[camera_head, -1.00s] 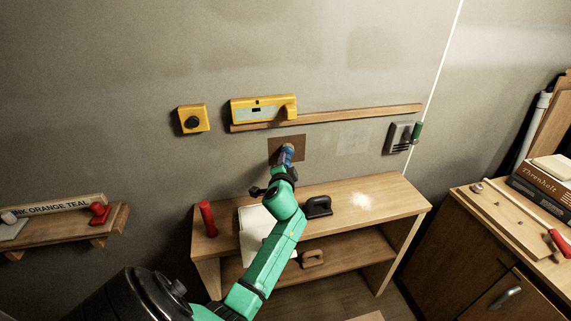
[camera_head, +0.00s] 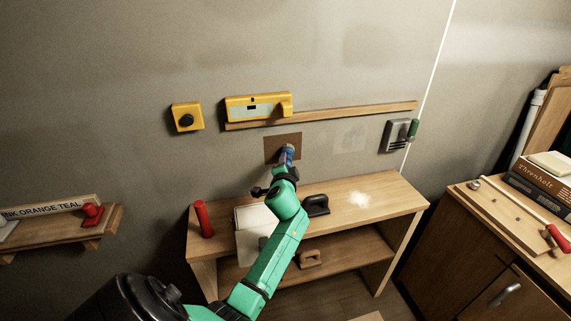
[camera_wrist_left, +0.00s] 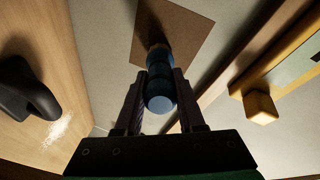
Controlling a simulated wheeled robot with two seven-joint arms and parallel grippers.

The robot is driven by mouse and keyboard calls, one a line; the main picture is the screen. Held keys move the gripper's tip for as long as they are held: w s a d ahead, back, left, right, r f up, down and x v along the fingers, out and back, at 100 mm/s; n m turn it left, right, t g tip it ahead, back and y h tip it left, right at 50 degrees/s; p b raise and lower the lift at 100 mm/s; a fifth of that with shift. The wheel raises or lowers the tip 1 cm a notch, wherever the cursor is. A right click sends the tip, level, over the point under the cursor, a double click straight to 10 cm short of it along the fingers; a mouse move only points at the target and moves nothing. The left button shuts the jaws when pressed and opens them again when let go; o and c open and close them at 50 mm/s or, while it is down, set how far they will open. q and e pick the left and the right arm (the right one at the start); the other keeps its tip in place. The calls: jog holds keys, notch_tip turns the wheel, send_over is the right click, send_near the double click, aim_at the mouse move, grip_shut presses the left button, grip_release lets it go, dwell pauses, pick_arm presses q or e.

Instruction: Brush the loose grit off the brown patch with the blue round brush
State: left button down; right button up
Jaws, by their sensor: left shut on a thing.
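The brown patch (camera_head: 271,149) is a square on the grey wall above the wooden bench; it fills the upper middle of the left wrist view (camera_wrist_left: 195,40). My left gripper (camera_head: 285,161) is shut on the blue round brush (camera_wrist_left: 160,88), which points at the patch. The brush also shows in the head view (camera_head: 287,152), in front of the patch's lower right part. Its far end is dark and shadowed in the wrist view, so I cannot tell whether it touches the patch. No separate grit grains can be made out. My right gripper is not in view.
A wooden bench (camera_head: 390,200) stands below, with a red cylinder (camera_head: 204,219), a black handled tool (camera_head: 316,205) and a pale powder spot (camera_head: 359,199). A yellow device (camera_head: 257,106) and a wooden rail (camera_head: 350,112) are above the patch. A grey box (camera_head: 397,134) hangs right.

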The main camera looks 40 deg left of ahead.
pick_arm(q)
jog(key=shift+s+a+p, duration=0.3)
jog(key=shift+s+a, duration=0.15)
jog(key=shift+s, duration=0.2)
jog(key=shift+s+a+p, duration=0.3)
jog(key=shift+s+a, duration=0.1)
jog(key=shift+s, duration=0.2)
jog(key=shift+d, duration=0.1)
jog(key=s+d, duration=0.1)
jog(key=d, duration=0.1)
jog(key=s+d, duration=0.1)
jog(key=d, duration=0.1)
jog(key=shift+s, duration=0.4)
jog(key=shift+w+a+r, duration=0.25)
jog(key=shift+w+a, duration=0.45)
jog(key=shift+w, duration=0.2)
jog(key=shift+w+a+r, duration=0.2)
jog(key=shift+w+a, duration=0.5)
jog(key=shift+w, duration=0.2)
